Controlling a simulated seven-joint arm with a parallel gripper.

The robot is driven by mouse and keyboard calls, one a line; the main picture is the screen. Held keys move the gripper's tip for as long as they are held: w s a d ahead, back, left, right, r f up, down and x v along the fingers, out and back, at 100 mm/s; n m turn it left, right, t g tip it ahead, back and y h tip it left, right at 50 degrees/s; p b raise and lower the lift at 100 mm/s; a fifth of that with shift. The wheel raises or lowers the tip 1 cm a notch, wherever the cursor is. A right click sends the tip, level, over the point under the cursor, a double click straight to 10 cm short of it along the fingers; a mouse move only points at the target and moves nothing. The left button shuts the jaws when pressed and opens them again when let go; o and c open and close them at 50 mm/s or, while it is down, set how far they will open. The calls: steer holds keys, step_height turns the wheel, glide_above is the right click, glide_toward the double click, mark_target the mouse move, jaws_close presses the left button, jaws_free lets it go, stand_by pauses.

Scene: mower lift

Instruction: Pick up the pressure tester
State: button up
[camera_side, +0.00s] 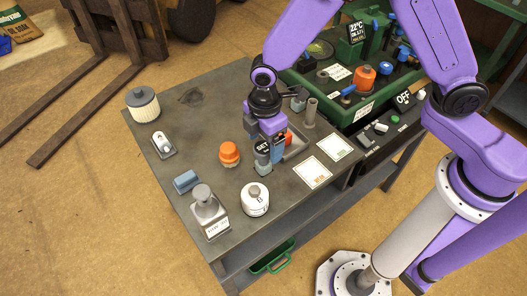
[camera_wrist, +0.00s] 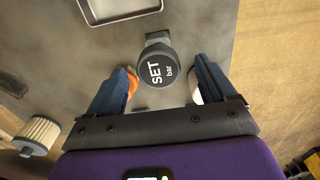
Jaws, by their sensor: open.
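The pressure tester, as I take it, has a dark round head marked "SET bar" (camera_wrist: 156,67) and a grey-green base. It stands on the grey workbench (camera_side: 190,100), and its dark head also shows in the side view (camera_side: 262,147). My gripper (camera_side: 270,149) is at the tester, partly covering it in the side view. In the wrist view, the open blue fingers (camera_wrist: 160,80) lie on either side of the head, with visible gaps. Whether the fingertips are level with the head is hard to tell.
Close by stand an orange-capped item (camera_side: 229,153) and a white round container (camera_side: 255,200). A metal block with a knob (camera_side: 208,215), a blue block (camera_side: 186,181) and a ribbed filter (camera_side: 143,104) stand further left. A shallow tray (camera_wrist: 84,14) and white cards (camera_side: 311,173) lie nearby.

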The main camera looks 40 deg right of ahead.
mark_target(263, 147)
steer(key=shift+w+a+f, duration=0.1)
steer(key=shift+f, duration=2.2)
steer(key=shift+c, duration=0.3)
steer(key=c, duration=1.1)
steer(key=shift+c, duration=0.2)
steer(key=shift+r, duration=0.1)
